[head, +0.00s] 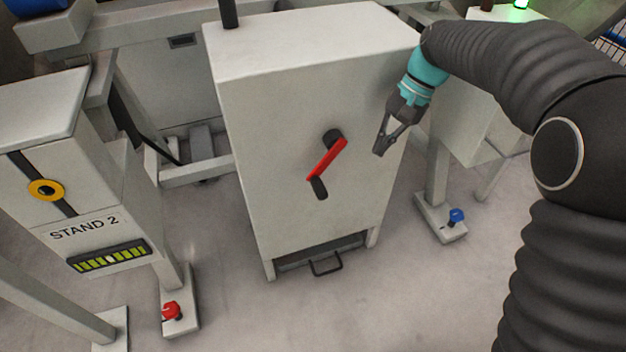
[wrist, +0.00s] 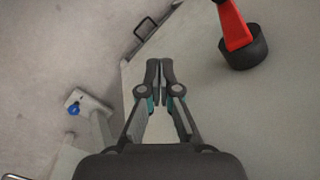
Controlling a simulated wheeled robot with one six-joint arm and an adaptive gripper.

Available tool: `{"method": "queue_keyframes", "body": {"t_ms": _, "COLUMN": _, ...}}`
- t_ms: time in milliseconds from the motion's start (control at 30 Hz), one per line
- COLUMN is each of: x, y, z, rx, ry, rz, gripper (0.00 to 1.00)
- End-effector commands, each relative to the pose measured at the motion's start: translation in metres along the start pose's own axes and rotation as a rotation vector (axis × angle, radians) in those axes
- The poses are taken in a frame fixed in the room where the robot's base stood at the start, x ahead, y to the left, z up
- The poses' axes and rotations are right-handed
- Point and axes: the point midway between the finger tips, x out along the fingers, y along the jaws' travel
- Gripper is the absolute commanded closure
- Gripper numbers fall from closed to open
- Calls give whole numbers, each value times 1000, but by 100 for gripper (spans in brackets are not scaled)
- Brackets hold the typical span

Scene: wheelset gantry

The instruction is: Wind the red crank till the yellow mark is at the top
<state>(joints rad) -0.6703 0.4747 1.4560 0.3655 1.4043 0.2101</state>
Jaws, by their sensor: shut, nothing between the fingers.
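The red crank (head: 327,160) is on the front face of a pale cabinet (head: 285,100). Its red arm slants from upper right to lower left, with a black cylindrical piece at each end. In the wrist view, part of the red crank arm (wrist: 235,25) and one black end show at the upper right. My gripper (head: 381,149) is shut and empty, to the right of the crank and apart from it. The shut fingertips (wrist: 159,65) also show in the wrist view. I see no yellow mark on the crank; a yellow ring (head: 46,190) sits on the left stand.
The left stand (head: 35,115), labelled STAND 2, has a green striped gauge (head: 108,257). A red knob (head: 171,311) and a blue knob (head: 456,216) are on low feet either side. A drawer handle (head: 327,264) is below the cabinet. Floor in front is clear.

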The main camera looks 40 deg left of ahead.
Motion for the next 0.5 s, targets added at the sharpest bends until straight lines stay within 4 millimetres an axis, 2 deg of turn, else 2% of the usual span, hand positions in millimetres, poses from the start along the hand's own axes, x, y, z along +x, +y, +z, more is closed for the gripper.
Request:
{"method": "queue_keyframes", "body": {"t_ms": 100, "x": 2, "y": -18, "z": 14, "rx": -241, "ry": 14, "rz": 24, "gripper": 100}}
{"method": "queue_keyframes", "body": {"t_ms": 500, "x": 2, "y": -66, "z": 58, "rx": -1006, "ry": 27, "rz": 99, "gripper": 100}}
